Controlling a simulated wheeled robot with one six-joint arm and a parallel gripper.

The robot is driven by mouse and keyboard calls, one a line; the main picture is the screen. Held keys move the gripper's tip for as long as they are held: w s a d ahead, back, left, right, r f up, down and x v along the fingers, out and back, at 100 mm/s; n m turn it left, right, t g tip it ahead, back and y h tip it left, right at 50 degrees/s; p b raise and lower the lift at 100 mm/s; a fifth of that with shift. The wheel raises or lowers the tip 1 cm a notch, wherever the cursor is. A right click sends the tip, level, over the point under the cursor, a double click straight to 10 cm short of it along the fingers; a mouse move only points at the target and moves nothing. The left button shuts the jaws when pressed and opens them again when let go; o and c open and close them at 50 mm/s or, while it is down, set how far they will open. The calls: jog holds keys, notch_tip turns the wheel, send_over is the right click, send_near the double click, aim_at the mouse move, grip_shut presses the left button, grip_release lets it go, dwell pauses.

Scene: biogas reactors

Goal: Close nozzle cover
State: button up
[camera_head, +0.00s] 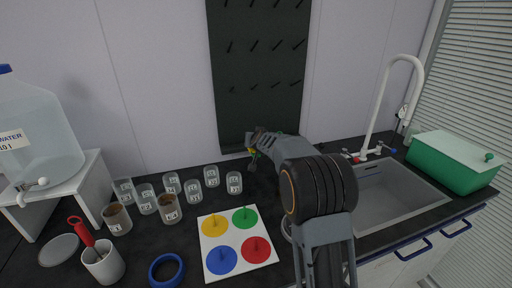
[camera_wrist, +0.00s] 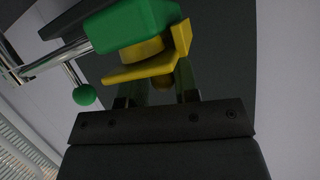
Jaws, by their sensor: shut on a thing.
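My gripper (camera_head: 256,149) is at the foot of the black pegboard, behind the cups. In the wrist view my gripper (camera_wrist: 160,82) has its two dark fingers on either side of a small brownish stub below a yellow angled part (camera_wrist: 150,66). The fingers are shut on the yellow part; the exact contact is in shadow. A green block (camera_wrist: 132,24) lies against the yellow part, with metal rods and a green ball knob (camera_wrist: 84,95) beside it. I cannot tell which piece is the nozzle cover.
Several small labelled cups (camera_head: 193,190) stand left of my arm. A white board with coloured round lids (camera_head: 256,250), a mug (camera_head: 104,263) and a blue ring (camera_head: 166,269) lie in front. A sink (camera_head: 390,190) and a green box (camera_head: 452,165) are at right.

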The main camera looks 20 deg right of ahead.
jog(key=shift+a+f+b, duration=0.15)
jog(key=shift+a+b, duration=0.05)
jog(key=shift+b, duration=0.25)
jog(key=o, duration=0.8)
jog(key=shift+a, duration=0.15)
jog(key=shift+d+m, duration=0.25)
jog(key=shift+m, duration=0.05)
jog(key=v, duration=1.4)
jog(key=shift+d, duration=0.15)
jog(key=shift+w, duration=0.1)
